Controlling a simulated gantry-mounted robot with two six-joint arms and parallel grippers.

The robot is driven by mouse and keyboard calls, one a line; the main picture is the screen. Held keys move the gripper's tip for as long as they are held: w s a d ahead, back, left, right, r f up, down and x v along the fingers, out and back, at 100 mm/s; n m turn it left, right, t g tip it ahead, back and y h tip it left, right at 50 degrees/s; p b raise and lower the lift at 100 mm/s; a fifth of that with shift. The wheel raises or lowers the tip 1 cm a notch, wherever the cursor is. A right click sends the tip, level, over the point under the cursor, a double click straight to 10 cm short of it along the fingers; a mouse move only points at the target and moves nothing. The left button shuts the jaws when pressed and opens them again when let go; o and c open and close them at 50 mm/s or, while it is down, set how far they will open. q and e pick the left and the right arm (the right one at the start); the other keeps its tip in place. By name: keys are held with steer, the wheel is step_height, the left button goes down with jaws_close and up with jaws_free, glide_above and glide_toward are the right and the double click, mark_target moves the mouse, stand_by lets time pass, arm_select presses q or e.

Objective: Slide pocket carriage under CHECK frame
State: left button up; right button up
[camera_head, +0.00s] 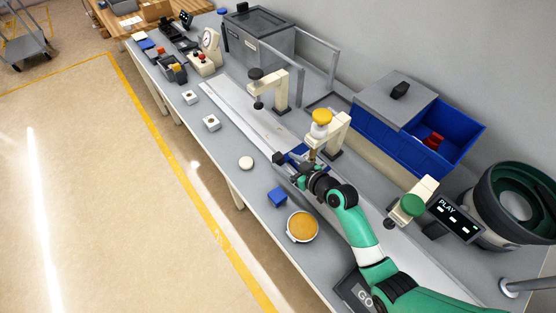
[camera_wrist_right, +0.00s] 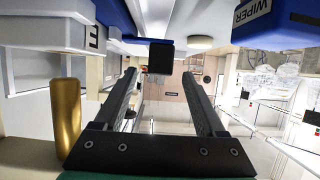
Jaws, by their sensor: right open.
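The blue pocket carriage (camera_head: 297,154) sits on the pale track by the yellow-knobbed frame (camera_head: 338,128), partly hidden by my right arm. My right gripper (camera_head: 303,172) is beside it, low over the bench. In the right wrist view the fingers (camera_wrist_right: 160,76) are open, with a black knob (camera_wrist_right: 160,57) on a blue part ahead, near the gap between their tips. Contact cannot be told. Other frames on the track have a black knob (camera_head: 256,74) and a green knob (camera_head: 412,205). No CHECK label is legible. My left gripper is out of view.
A blue bin (camera_head: 455,160) stands behind the track, with a bowl feeder (camera_head: 515,205) at right. A blue block (camera_head: 277,197), a round tan-filled dish (camera_head: 302,227) and a white disc (camera_head: 246,163) lie along the front edge. The wrist view shows a brass cylinder (camera_wrist_right: 68,122) at left.

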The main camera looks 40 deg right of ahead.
mark_target(281, 159)
steer(key=b+x, duration=0.1)
steer(key=x, duration=0.4)
steer(key=shift+s, duration=0.1)
jaws_close()
stand_by(1.2)
